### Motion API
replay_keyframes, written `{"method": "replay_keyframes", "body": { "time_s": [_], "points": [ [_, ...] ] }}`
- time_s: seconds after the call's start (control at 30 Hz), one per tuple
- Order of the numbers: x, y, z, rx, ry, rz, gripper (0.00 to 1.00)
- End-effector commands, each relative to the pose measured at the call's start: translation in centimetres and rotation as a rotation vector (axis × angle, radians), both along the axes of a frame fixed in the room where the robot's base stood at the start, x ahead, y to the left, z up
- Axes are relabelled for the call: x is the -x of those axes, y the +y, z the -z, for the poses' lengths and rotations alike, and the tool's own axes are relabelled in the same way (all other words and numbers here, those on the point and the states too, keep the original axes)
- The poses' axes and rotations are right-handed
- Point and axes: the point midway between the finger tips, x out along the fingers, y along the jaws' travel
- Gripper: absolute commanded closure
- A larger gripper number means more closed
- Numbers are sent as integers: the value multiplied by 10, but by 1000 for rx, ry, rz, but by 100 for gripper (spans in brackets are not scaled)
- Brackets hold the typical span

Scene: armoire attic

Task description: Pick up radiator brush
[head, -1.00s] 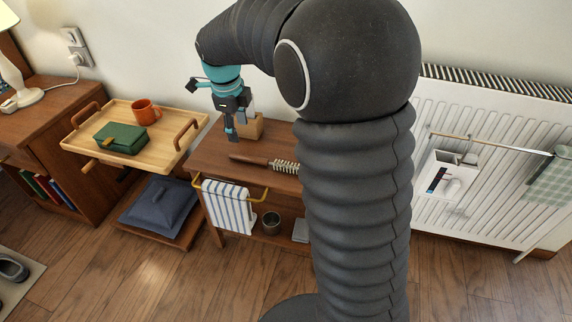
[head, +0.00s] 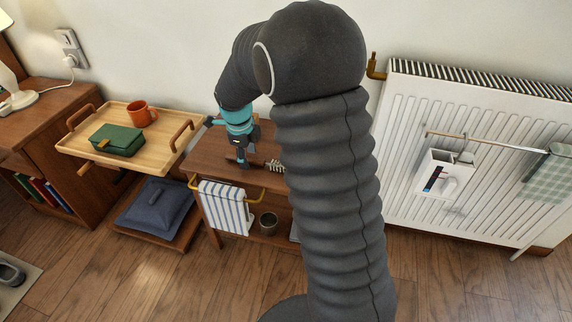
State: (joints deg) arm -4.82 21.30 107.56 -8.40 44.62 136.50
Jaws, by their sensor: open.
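The radiator brush (head: 274,166) lies on the wooden side table (head: 211,157), its pale bristles to the right and its dark handle running left. My arm column hides the table's right part. My gripper (head: 243,162) is open, pointing down at the brush's handle, left of the bristles. It covers part of the handle, and I cannot tell whether the fingers touch it.
A wooden tray (head: 158,155) with an orange mug (head: 140,113) and a green box (head: 117,139) stands left. A striped towel (head: 225,208) hangs on the table's front rail. A white radiator (head: 400,150) stands right. Wood floor lies in front.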

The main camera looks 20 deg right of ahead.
Motion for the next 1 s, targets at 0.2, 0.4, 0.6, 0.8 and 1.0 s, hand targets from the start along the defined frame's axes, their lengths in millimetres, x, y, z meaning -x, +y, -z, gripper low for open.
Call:
{"method": "replay_keyframes", "body": {
  "time_s": [0.2,0.4,0.6,0.8,1.0],
  "points": [
    [-2,-1,13,0,-1,-1,48],
    [-2,0,13,0,-1,-1,53],
    [-2,0,13,-1,0,-1,100],
    [-2,-1,12,0,0,0,100],
    [-2,-1,10,0,-1,0,100]
  ]
}}
